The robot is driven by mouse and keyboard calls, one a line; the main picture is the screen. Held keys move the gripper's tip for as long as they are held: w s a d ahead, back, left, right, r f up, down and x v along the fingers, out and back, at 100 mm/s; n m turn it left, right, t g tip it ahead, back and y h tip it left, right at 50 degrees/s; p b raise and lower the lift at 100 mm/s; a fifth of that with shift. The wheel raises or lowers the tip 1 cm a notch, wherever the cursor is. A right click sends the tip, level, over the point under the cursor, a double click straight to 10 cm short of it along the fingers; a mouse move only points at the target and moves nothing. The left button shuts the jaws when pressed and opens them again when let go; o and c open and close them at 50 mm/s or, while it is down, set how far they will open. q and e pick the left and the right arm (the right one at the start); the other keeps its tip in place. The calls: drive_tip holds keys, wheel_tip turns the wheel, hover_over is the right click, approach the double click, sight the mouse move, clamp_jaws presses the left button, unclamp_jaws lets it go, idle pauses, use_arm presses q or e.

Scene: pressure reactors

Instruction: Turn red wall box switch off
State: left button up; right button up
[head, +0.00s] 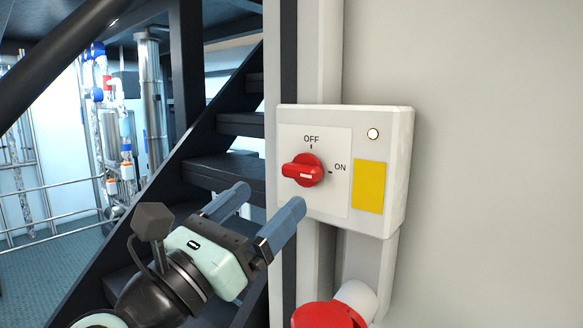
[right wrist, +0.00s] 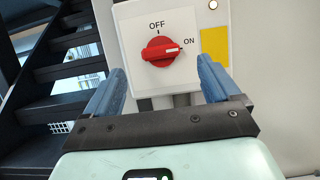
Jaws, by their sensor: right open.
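The wall box (head: 394,165) is light grey with a white plate marked OFF at the top and ON at the right. Its red rotary switch (head: 303,171) lies roughly horizontal, with its white mark toward ON. The switch also shows in the right wrist view (right wrist: 162,51), beyond and between the fingers. My right gripper (head: 269,197) is open and empty, with its blue fingers pointing at the box. It is below and to the left of the switch in the head view, and no contact with the knob shows. My left gripper is not in view.
A yellow label (head: 369,187) and a small round white lamp (head: 373,134) are on the box. A red round fitting (head: 328,315) sits below it. Dark stairs (head: 222,170) stand to the left, with pipes behind. The wall (head: 490,160) at right is bare.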

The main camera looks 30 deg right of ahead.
sight(296, 172)
drive_tip(key=p+x, duration=0.1)
drive_tip(key=x, duration=0.6)
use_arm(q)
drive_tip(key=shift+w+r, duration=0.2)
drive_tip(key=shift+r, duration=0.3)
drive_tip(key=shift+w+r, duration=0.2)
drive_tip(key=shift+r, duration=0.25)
use_arm(e)
drive_tip(key=c, duration=1.1)
